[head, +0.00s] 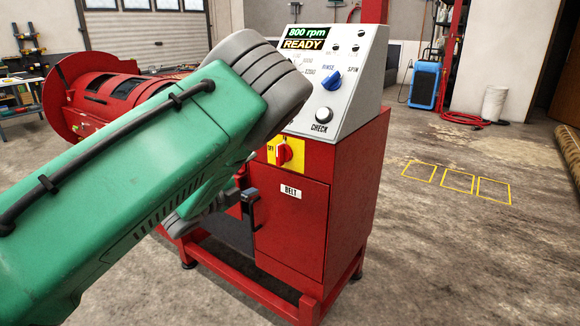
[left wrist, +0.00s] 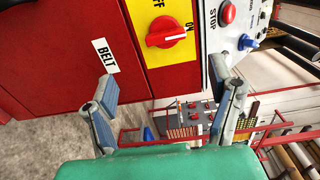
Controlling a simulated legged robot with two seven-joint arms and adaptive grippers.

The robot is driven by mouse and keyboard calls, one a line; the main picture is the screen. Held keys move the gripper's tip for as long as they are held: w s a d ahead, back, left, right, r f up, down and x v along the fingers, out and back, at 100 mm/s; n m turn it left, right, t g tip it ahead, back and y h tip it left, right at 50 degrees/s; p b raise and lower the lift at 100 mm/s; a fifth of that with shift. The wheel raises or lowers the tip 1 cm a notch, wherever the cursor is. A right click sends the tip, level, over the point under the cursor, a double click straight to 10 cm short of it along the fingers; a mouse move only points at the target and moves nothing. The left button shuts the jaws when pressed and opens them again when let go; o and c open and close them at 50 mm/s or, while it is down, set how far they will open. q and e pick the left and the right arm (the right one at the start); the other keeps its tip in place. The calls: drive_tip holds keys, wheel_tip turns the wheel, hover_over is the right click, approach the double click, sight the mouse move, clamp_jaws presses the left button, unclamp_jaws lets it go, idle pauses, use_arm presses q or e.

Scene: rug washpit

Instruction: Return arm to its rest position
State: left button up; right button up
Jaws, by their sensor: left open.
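My left arm crosses the head view from the lower left in front of the red machine (head: 300,235). My left gripper (head: 247,190) is mostly behind the arm there, near the machine's front below the yellow switch plate. In the left wrist view the gripper (left wrist: 166,76) shows two fingers spread apart with nothing between them. Beyond them are the red rotary switch (left wrist: 166,32) on its yellow plate and the BELT label (left wrist: 104,56). The fingers look clear of the switch. The red switch (head: 285,152) also shows in the head view. My right gripper is not in view.
The sloped grey panel (head: 352,60) reads "800 rpm READY" and carries a blue selector knob (head: 331,80) and a CHECK button (head: 323,113). A red drum (head: 105,92) lies behind my arm. Open floor with yellow outlined squares (head: 457,181) is at right.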

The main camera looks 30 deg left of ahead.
use_arm(q)
drive_tip(key=s+d+f+n+g+y+p, duration=0.25)
drive_tip(key=s+f+n+g, duration=0.3)
drive_tip(key=s+f, duration=0.35)
drive_tip(key=s+d+f+n+g+y+p, duration=0.1)
drive_tip(key=s+d+f+n+g, duration=0.25)
drive_tip(key=s+f+n, duration=0.65)
drive_tip(key=s+d+f+n+g+h+p, duration=0.1)
drive_tip(key=s+d+f+g, duration=0.2)
drive_tip(key=s, duration=0.6)
drive_tip(key=s+d+f+n+g+h+p, duration=0.1)
drive_tip(key=s+d+f+n+g, duration=0.1)
drive_tip(key=s+d+g, duration=0.3)
drive_tip(key=s+d+f, duration=0.1)
drive_tip(key=s, duration=0.3)
drive_tip(key=shift+d+f, duration=0.2)
drive_tip(key=shift+d, duration=0.15)
